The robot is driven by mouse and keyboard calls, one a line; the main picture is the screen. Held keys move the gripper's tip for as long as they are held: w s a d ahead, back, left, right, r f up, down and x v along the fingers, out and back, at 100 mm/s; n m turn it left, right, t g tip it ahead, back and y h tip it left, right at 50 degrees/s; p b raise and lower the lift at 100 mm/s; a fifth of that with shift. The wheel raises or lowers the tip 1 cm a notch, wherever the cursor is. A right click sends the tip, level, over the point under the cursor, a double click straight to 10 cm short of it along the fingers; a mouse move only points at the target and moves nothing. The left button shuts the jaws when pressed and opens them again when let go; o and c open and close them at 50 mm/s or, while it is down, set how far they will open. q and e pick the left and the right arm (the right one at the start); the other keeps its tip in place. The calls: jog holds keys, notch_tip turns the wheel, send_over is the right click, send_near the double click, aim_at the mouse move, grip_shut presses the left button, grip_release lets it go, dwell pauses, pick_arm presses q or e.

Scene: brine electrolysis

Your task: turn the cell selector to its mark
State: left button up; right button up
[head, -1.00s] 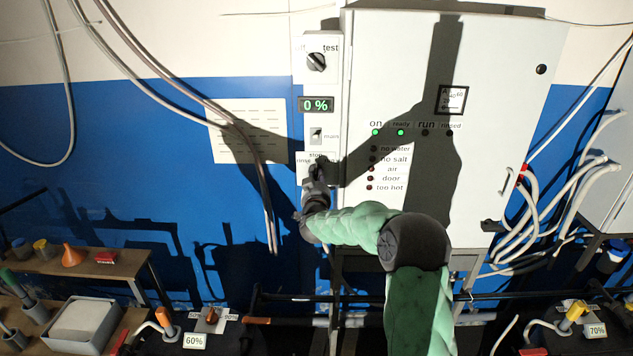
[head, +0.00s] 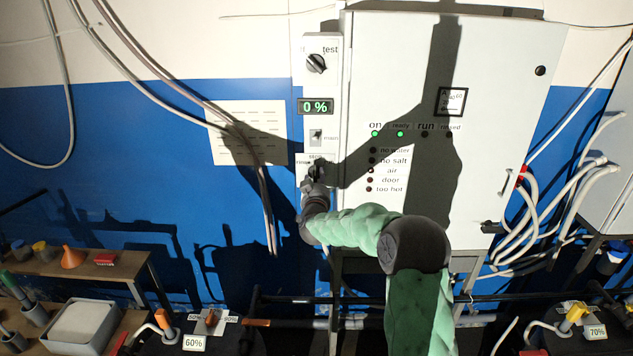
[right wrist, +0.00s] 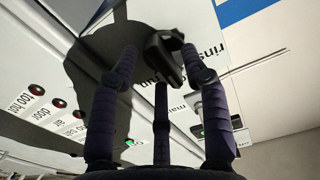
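A black selector knob (right wrist: 165,55) sits on a white panel whose lettering reads partly "rinse" and "run" in the right wrist view. In the head view the knob is mostly hidden by my right gripper (head: 314,177), just below the "main" switch (head: 316,136). In the right wrist view my right gripper (right wrist: 160,62) has its fingers spread around the knob. The right-hand finger is close to or touching it; a gap shows at the left-hand finger. I cannot tell which mark the knob points at. My left gripper is not in view.
Another black rotary knob (head: 316,63), by the "test" label, is higher on the panel strip. A display (head: 315,107) reads 0 %. The large white cabinet (head: 490,90) has "on" and "ready" lamps lit green. Grey cables (head: 545,220) hang at its right.

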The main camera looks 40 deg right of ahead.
jog(key=v, duration=1.2)
dwell(0.5)
